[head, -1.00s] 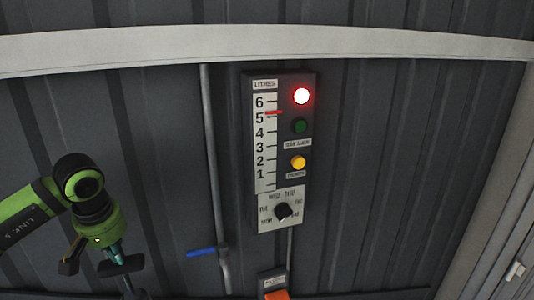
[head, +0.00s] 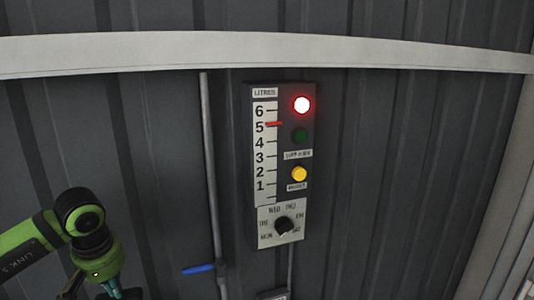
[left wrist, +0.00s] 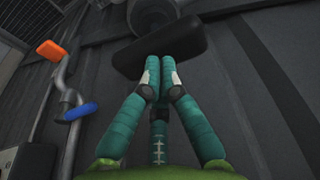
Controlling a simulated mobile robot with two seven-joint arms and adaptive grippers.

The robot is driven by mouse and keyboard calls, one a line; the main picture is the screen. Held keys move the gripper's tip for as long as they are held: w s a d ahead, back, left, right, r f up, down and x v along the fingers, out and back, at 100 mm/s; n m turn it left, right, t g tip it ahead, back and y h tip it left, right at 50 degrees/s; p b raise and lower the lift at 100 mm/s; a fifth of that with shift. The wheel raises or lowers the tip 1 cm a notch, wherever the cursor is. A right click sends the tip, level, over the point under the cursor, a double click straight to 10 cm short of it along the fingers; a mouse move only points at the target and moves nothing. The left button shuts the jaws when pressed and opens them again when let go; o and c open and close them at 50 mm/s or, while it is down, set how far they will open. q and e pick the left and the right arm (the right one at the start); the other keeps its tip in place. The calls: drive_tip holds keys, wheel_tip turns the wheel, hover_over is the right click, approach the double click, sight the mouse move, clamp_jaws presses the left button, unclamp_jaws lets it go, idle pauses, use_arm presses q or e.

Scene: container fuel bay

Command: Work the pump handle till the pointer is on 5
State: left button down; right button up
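The gauge (head: 265,150) hangs on the wall in the head view, with a scale from 1 to 6. Its red pointer (head: 273,124) sits at the 5 mark or a hair above it. My left gripper (head: 115,294) is at the lower left, cut off by the frame's bottom edge. In the left wrist view, my left gripper's teal fingers (left wrist: 159,72) are drawn together, with their tips against a dark bar, apparently the pump handle (left wrist: 185,42). The fingers partly hide the bar, and I see none of it clamped between them. My right gripper is out of view.
On the panel, the red lamp (head: 302,104) is lit, the green lamp (head: 300,135) is dark and the yellow one (head: 299,174) is bright. Below is a day dial (head: 284,225). A pipe with a blue lever (head: 198,270) runs left of it. An orange part (left wrist: 50,50) shows in the wrist view.

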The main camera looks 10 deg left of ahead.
use_arm(q)
wheel_tip(320, 180, up, 11)
drive_tip(key=p, duration=0.8)
wheel_tip(320, 180, down, 13)
drive_tip(key=b, duration=0.9)
drive_tip(key=shift+s+r+b, duration=0.1)
drive_tip(key=shift+b, duration=0.25)
wheel_tip(320, 180, up, 13)
drive_tip(key=p, duration=1)
drive_tip(key=shift+f, duration=0.2)
drive_tip(key=shift+r, duration=0.15)
wheel_tip(320, 180, up, 5)
drive_tip(key=p, duration=0.4)
